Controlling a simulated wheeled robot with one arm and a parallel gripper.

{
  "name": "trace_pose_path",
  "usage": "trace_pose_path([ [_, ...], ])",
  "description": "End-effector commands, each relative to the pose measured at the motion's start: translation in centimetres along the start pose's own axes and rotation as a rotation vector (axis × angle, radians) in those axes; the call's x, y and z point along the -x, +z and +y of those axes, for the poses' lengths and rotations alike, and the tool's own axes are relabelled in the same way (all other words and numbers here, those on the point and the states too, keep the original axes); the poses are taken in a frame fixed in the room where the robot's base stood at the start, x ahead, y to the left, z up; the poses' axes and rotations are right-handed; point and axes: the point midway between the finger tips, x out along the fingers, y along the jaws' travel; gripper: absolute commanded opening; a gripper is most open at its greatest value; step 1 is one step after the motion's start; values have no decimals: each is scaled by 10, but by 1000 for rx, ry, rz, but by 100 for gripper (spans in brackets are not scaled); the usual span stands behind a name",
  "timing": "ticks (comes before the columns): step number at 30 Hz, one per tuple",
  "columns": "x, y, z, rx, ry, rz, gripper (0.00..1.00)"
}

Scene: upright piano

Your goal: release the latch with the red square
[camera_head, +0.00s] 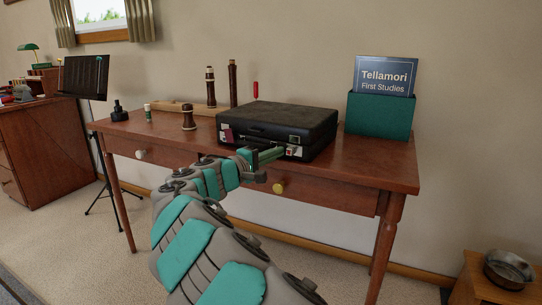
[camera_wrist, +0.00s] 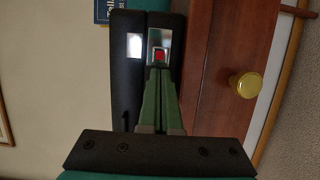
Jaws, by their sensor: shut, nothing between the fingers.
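A black case (camera_head: 285,122) lies closed on the wooden table. The latch with the red square (camera_wrist: 160,55) is a silver plate on the case's front side. In the head view this latch (camera_head: 292,151) is small, near the case's right front corner. My gripper (camera_wrist: 156,80) has its green fingers together, with nothing visible between them. Their tips are right at the latch's edge in the wrist view, just short of the red square; I cannot tell whether they touch. In the head view my gripper (camera_head: 282,152) reaches along the case front from the left.
A green box (camera_head: 380,116) with a blue book (camera_head: 385,76) stands right of the case. Brown woodwind pieces (camera_head: 188,118) stand to its left. A brass drawer knob (camera_head: 278,187) sticks out below my gripper; it also shows in the wrist view (camera_wrist: 243,85).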

Motion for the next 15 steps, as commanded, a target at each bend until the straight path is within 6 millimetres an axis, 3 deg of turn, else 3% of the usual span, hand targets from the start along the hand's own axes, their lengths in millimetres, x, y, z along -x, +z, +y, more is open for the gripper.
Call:
trace_pose_path([
  [8, 0, 1, 0, 0, 1, 0, 0],
  [15, -3, 14, 0, -1, 4, 1, 0],
])
